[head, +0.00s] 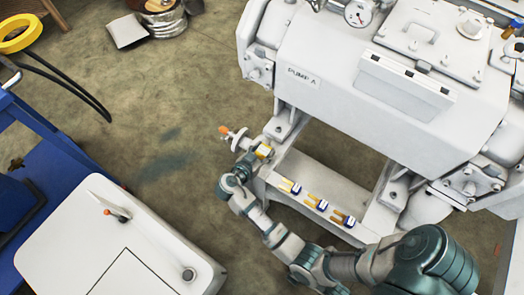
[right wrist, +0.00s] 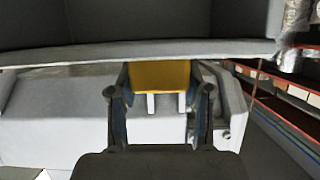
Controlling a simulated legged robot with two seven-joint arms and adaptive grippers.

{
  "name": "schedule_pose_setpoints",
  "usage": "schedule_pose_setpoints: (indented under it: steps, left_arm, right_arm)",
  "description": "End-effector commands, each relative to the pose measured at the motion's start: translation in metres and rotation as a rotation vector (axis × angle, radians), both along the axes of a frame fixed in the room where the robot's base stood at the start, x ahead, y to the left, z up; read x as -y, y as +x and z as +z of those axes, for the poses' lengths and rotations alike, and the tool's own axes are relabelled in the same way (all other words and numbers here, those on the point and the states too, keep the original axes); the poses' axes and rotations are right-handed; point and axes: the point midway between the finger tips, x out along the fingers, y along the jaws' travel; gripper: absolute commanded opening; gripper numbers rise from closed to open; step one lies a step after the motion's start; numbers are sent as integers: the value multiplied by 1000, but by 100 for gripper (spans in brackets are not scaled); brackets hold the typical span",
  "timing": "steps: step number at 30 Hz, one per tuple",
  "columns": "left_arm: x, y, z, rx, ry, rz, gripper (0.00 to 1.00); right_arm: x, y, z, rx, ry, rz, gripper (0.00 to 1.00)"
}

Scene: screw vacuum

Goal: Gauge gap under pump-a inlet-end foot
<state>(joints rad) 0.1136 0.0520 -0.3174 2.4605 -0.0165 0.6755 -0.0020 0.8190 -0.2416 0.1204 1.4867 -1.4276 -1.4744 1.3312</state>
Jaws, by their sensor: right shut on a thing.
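The white pump (head: 345,65), labelled PUMP A, stands on a pale base frame (head: 325,180). A foot with a bolt (head: 282,127) shows at its lower left corner. My right gripper (head: 254,158) is beside this corner, shut on a yellow gauge (head: 263,151). In the right wrist view, the yellow gauge (right wrist: 160,75) sits between the two fingers (right wrist: 160,105), and its far end meets a grey edge (right wrist: 60,54). I cannot tell whether it has entered a gap. Several blue-and-yellow gauges (head: 315,203) lie on the front rail. My left gripper is not in view.
A white cabinet (head: 125,245) and blue frame (head: 60,160) stand at left. A yellow ring (head: 20,32) is at top left. The floor between cabinet and pump is clear.

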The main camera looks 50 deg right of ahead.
Motion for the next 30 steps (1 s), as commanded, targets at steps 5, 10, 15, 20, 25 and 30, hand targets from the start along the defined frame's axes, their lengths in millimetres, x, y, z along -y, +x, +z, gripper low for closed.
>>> schedule_pose_setpoints:
  steps: [5, 10, 15, 20, 25, 30]
  left_arm:
    - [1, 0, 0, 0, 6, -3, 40]
    - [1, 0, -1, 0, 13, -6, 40]
    - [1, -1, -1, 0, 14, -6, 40]
    - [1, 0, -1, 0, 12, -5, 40]
    - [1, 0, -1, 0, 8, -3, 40]
    - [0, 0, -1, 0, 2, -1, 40]
  right_arm:
    - [5, 1, 1, 1, -1, 0, 11]
    - [9, 1, 1, 1, -2, 0, 11]
    - [13, 1, 1, 1, -2, 0, 11]
    - [14, 1, 1, 1, -1, 0, 11]
    - [14, 1, 1, 1, -1, 0, 11]
    - [14, 1, 0, 0, -1, 0, 11]
